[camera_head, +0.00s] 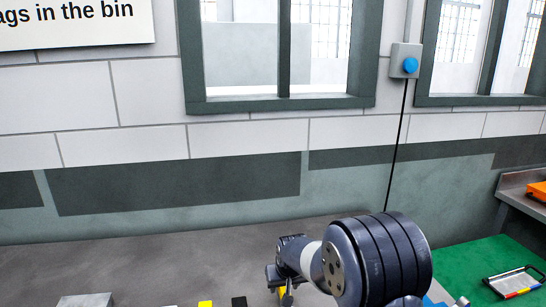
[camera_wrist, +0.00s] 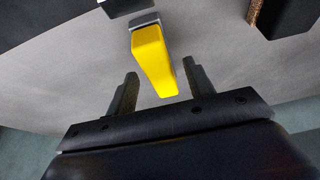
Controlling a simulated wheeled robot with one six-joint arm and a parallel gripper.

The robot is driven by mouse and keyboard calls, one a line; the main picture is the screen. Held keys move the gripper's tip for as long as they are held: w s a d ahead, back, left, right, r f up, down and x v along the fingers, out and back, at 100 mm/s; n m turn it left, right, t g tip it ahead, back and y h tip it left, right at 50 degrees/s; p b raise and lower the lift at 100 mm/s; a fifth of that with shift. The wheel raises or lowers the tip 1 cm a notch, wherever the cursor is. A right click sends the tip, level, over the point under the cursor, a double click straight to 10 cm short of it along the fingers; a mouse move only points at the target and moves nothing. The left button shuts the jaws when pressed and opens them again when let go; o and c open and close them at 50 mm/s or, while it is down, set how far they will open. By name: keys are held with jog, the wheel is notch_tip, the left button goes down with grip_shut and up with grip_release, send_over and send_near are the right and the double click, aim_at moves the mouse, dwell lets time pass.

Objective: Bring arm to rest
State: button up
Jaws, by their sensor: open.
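My arm reaches in from the lower right of the head view, its large dark joint in front. My gripper (camera_head: 286,296) is low over the grey bench and partly cut off by the frame's lower edge. In the wrist view my gripper (camera_wrist: 160,68) has its two dark fingers spread apart. A yellow block-like thing (camera_wrist: 152,52) with a grey end shows in the gap between the fingers. I cannot tell how far it is from them, but neither finger appears to touch it.
The grey bench (camera_head: 180,265) carries a grey block (camera_head: 86,301), a small yellow thing (camera_head: 206,304) and a black thing (camera_head: 239,302). A green mat (camera_head: 470,265) with a tray-like item (camera_head: 514,282) lies right. A blue button (camera_head: 410,65) is on the wall.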

jog(key=shift+x, duration=1.15)
jog(key=shift+s+f+b, duration=0.1)
jog(key=shift+b, duration=0.3)
jog(key=shift+f, duration=0.1)
jog(key=shift+r+p, duration=0.4)
jog(key=shift+s+r, duration=0.1)
jog(key=shift+r, duration=0.2)
jog(key=s+a+b+v, duration=0.1)
jog(key=b+v, duration=0.1)
jog(key=v, duration=0.8)
jog(key=x, duration=0.3)
jog(key=p+x, duration=0.1)
jog(key=x, duration=0.3)
jog(key=d+x, duration=0.1)
jog(key=x, duration=0.3)
jog(key=shift+w+d+p, duration=0.1)
jog(key=shift+w+p, duration=0.3)
jog(key=shift+w, duration=0.05)
jog(key=shift+f+b, duration=0.15)
jog(key=shift+b, duration=0.15)
jog(key=shift+f, duration=0.15)
